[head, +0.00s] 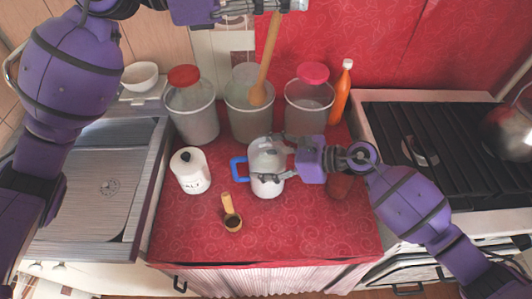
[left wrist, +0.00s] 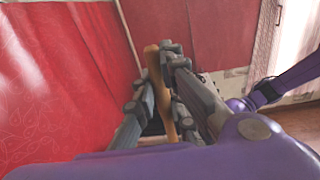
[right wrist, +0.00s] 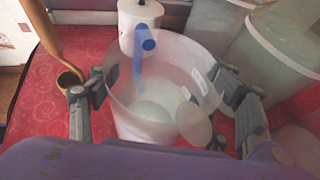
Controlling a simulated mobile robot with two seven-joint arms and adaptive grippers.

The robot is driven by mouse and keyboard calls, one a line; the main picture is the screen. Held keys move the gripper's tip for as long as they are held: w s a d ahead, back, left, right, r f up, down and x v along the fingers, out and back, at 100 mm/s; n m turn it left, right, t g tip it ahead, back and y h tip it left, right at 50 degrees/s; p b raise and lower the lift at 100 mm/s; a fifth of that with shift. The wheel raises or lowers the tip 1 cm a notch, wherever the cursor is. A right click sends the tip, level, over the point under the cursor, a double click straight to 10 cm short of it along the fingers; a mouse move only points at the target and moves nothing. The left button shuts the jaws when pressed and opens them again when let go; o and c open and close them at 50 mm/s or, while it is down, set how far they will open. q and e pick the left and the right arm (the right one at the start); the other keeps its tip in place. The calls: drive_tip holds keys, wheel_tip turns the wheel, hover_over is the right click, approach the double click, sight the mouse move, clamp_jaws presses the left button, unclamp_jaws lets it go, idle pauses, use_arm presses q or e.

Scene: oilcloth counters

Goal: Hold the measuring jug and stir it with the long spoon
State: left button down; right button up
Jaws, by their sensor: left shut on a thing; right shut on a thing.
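The measuring jug (head: 267,186) is pale and see-through with a blue handle (head: 239,169). It stands upright on the red oilcloth counter. My right gripper (head: 285,147) is shut around its body, with a finger on each side; the jug also shows in the right wrist view (right wrist: 160,115). The long spoon (head: 268,62) is wooden and hangs with its bowl end down. My left gripper (head: 290,5) is shut on its handle near the top; the handle also shows between the fingers in the left wrist view (left wrist: 160,95). The spoon's bowl is apart from the jug, high up before the middle canister.
Several canisters stand along the back: a red-lidded one (head: 193,112), a middle one (head: 250,122) and a pink-lidded one (head: 308,108). An orange bottle (head: 341,95) is beside them. A stove (head: 425,150) is right.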

sight(268, 47)
use_arm(q)
drive_tip(key=shift+h, duration=0.8)
drive_tip(key=f, duration=0.3)
drive_tip(key=a+f, duration=0.1)
drive_tip(key=f, duration=0.3)
drive_tip(key=a+f, duration=0.1)
drive_tip(key=f, duration=0.2)
drive_tip(key=shift+f, duration=0.4)
drive_tip(key=shift+a+r+h, duration=0.2)
drive_tip(key=shift+a+h, duration=0.05)
drive_tip(key=shift+h, duration=0.15)
wheel_tip(268, 47, down, 19)
drive_tip(key=shift+r, duration=0.2)
drive_tip(key=shift+w, duration=0.1)
drive_tip(key=shift+d, duration=0.2)
